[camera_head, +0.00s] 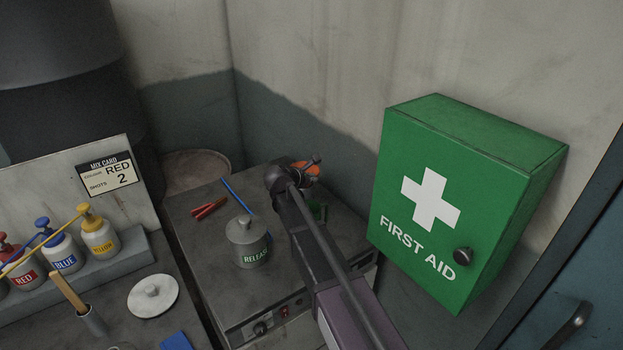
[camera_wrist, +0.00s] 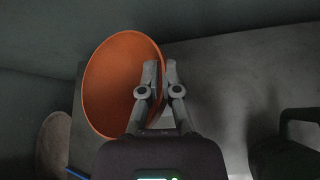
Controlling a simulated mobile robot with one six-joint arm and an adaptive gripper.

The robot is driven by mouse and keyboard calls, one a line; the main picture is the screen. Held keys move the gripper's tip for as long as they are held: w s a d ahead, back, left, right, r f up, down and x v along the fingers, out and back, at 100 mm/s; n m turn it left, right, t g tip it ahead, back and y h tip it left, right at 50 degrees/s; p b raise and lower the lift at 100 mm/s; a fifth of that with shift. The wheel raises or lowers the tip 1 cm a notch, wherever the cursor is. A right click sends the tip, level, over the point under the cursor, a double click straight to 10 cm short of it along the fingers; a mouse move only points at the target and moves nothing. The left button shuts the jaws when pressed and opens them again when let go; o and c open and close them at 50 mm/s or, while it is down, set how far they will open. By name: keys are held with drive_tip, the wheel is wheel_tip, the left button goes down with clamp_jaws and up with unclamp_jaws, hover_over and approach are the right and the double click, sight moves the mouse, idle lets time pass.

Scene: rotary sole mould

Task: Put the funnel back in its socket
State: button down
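The orange funnel (camera_wrist: 118,85) shows its wide mouth in the wrist view. In the head view only a small orange part of the funnel (camera_head: 309,169) shows behind my gripper (camera_head: 313,163), near the bench's back right. In the wrist view my gripper (camera_wrist: 161,72) has one finger inside the mouth and one outside. The fingers are close together with the funnel's rim between them, so it looks shut on the rim. The funnel's spout is hidden. I cannot make out the socket in either view.
A grey RELEASE pot (camera_head: 247,243) stands on the metal bench (camera_head: 205,262), left of my arm. Red sticks (camera_head: 209,208) and a blue rod (camera_head: 237,195) lie behind it. A green item (camera_head: 317,210) is partly hidden by my arm. A green first aid box (camera_head: 452,200) hangs at right.

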drive_tip(key=shift+f, duration=0.15)
drive_tip(key=c, duration=0.7)
unclamp_jaws()
